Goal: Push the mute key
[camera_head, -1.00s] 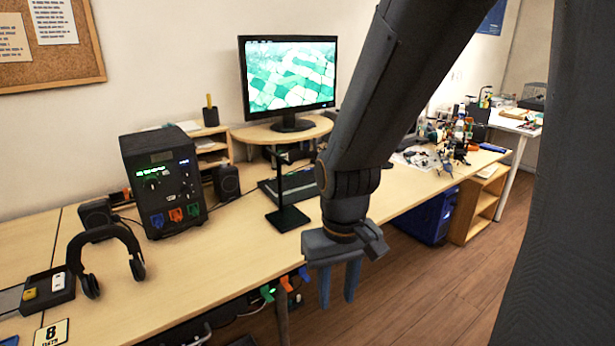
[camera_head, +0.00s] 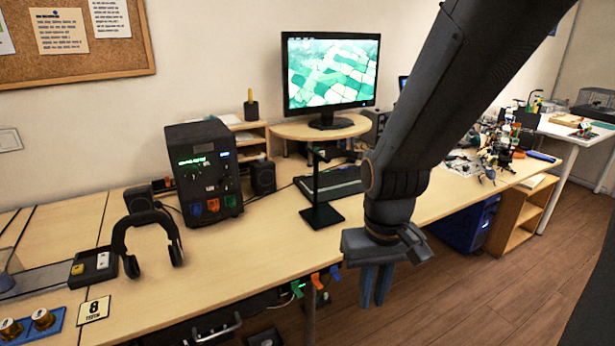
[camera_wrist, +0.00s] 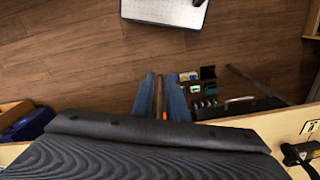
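No key is readable as the mute key in these frames. A dark keyboard (camera_head: 338,183) lies on the desk (camera_head: 262,240), partly behind a black stand (camera_head: 321,214). A small black box (camera_head: 93,268) with one yellow and one pale key lies at the left, beside the headphones; its markings are too small to read. My gripper (camera_head: 376,300) hangs pointing down off the desk's front edge, right of the stand and away from both. Its two blue fingers are apart and empty; they also show in the wrist view (camera_wrist: 160,110), above the floor.
A black power unit (camera_head: 205,172), headphones (camera_head: 147,240), a number 8 card (camera_head: 94,310) and a blue plate with knobs (camera_head: 30,325) stand on the desk. A monitor (camera_head: 330,72) is behind. The desk front between card and gripper is clear.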

